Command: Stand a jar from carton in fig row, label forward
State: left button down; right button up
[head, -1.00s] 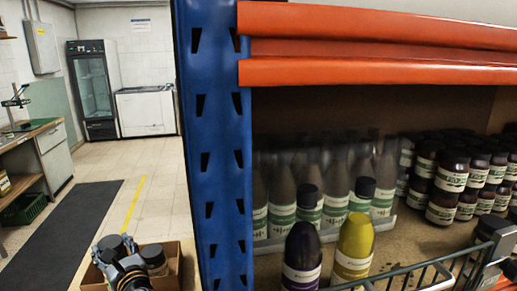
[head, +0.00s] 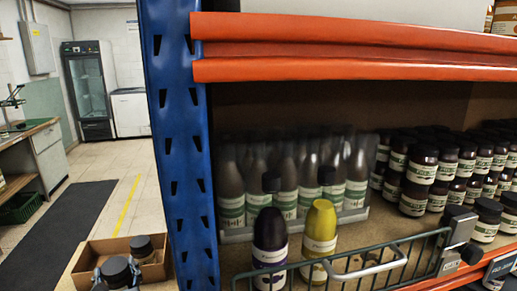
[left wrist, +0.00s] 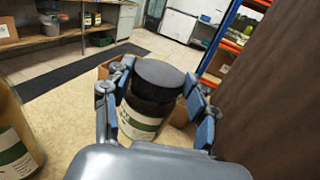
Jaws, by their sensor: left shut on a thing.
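My left gripper (head: 117,280) is shut on a dark jar with a black lid (head: 118,269), low at the left in the head view. In the left wrist view the jar (left wrist: 140,119) stands upright between the blue-padded fingers (left wrist: 158,105), with part of its pale label showing. The cardboard carton (head: 82,257) is just behind, with another black-lidded jar (head: 143,249) in it. Rows of dark black-lidded jars (head: 422,165) stand on the shelf at right. Their labels are too small to tell which row is fig. My right gripper is not in view.
A blue upright (head: 178,150) and orange beam (head: 340,70) frame the shelf. A wire basket front (head: 345,270) crosses its front edge, with purple (head: 270,245) and yellow (head: 319,232) bottles behind. Tall bottles (head: 285,180) stand further back. Floor is open at left.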

pick_arm(q)
jog(key=s+d+f+m+t+h, duration=0.3)
jog(key=s+d+m+h, duration=0.3)
jog(key=s, duration=1.1)
jog(key=d+f+h, duration=0.1)
jog(key=d+h, duration=0.3)
jog(key=d, duration=0.3)
jog(key=shift+d+f+m, duration=0.2)
jog(key=shift+m, duration=0.2)
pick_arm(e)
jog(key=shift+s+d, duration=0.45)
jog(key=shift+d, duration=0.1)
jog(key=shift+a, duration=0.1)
